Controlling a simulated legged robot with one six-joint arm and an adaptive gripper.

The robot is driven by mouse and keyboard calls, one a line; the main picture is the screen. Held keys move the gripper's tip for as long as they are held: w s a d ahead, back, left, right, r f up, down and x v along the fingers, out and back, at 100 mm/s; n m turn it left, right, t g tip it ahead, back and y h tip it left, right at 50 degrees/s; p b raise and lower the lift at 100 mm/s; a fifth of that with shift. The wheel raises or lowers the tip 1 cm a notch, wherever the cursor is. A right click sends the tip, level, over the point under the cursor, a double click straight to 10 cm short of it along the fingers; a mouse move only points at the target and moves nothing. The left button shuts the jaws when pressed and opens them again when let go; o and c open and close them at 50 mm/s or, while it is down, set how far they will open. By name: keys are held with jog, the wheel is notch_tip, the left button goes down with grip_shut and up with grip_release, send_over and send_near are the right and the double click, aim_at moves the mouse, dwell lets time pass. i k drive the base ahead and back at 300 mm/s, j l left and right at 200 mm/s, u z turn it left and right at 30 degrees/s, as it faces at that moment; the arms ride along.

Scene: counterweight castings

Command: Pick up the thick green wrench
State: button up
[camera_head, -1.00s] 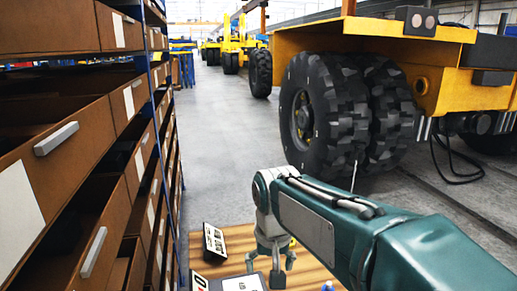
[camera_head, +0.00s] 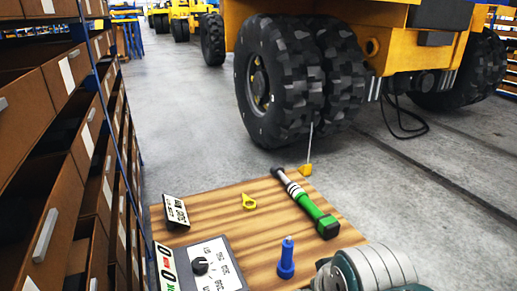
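The thick green wrench (camera_head: 310,206) lies on the wooden tabletop (camera_head: 225,208), right of its middle. It has a black head at the far end, a silver collar, a green handle and a black near end. It lies diagonally, and nothing covers it. My gripper is not seen now. Only a rounded grey and teal part of my arm shows at the bottom right edge, nearer to me than the wrench's near end.
A blue upright object (camera_head: 287,259) stands left of the wrench's near end. A yellow ring-ended piece (camera_head: 249,202), a small sign (camera_head: 176,211) and a grey dial panel (camera_head: 212,268) are on the tabletop. Shelving (camera_head: 70,150) stands at left, a large tyre (camera_head: 275,85) behind.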

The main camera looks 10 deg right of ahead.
aim_at(327, 225)
jog(key=l+u, duration=0.1)
jog(key=l, duration=0.15)
jog(key=k+l+u, duration=0.1)
jog(key=l+u, duration=0.25)
jog(key=l, duration=0.35)
jog(key=k+l+u, duration=0.25)
jog(key=l, duration=0.35)
jog(key=i+l+u, duration=0.55)
jog(key=l, duration=0.25)
jog(key=i, duration=0.1)
